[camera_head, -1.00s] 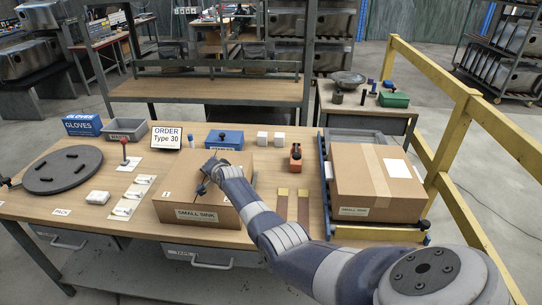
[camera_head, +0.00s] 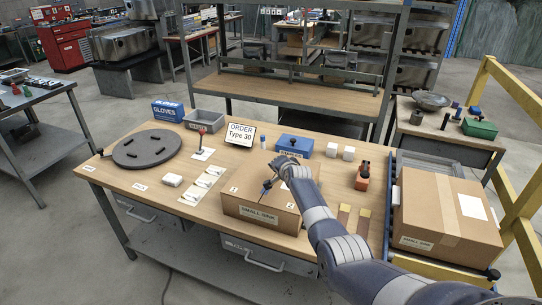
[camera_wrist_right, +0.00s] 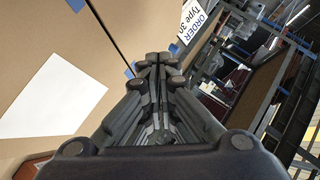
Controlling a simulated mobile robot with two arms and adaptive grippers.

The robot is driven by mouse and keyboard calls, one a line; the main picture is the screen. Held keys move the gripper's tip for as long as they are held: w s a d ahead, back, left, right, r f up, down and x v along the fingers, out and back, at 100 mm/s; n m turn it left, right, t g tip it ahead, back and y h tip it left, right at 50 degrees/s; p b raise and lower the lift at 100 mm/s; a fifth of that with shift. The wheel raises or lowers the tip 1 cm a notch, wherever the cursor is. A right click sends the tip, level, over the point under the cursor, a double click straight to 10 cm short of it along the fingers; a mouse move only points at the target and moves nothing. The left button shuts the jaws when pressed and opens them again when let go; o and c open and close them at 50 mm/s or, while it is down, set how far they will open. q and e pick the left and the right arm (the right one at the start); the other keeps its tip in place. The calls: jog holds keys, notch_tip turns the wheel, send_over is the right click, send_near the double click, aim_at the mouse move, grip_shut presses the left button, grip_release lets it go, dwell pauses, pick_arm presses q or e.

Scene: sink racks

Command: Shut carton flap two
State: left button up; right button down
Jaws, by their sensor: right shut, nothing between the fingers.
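The brown carton marked "SMALL SINK" (camera_head: 258,215) stands on the workbench. Its top looks flat, with a "1" on the left flap (camera_head: 236,184); the right part of the top is largely hidden behind my right arm. My right gripper (camera_head: 268,188) is shut and empty, at the carton's top near the middle seam; I cannot tell whether it touches. In the right wrist view, the shut fingers (camera_wrist_right: 158,62) lie over the seam side of the carton top (camera_wrist_right: 60,40), with a white sheet (camera_wrist_right: 48,98) and blue tape bits on it. My left gripper is not in view.
A taped carton (camera_head: 445,220) stands at the bench's right end beside a yellow railing (camera_head: 520,200). An order sign (camera_head: 240,133), a blue box (camera_head: 295,146) and an orange tool (camera_head: 362,178) stand around the middle carton. A round dark turntable (camera_head: 146,149) is at left.

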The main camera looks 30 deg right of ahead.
notch_tip(320, 180, up, 3)
jog(key=shift+f+p, duration=0.15)
jog(key=shift+p, duration=0.4)
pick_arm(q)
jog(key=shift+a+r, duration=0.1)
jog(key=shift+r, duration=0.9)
pick_arm(e)
jog(key=s+a+r, duration=0.4)
jog(key=a+r, duration=0.1)
jog(key=r, duration=0.1)
jog(key=shift+s+a+r, duration=0.2)
jog(key=shift+s, duration=0.1)
jog(key=shift+s, duration=0.1)
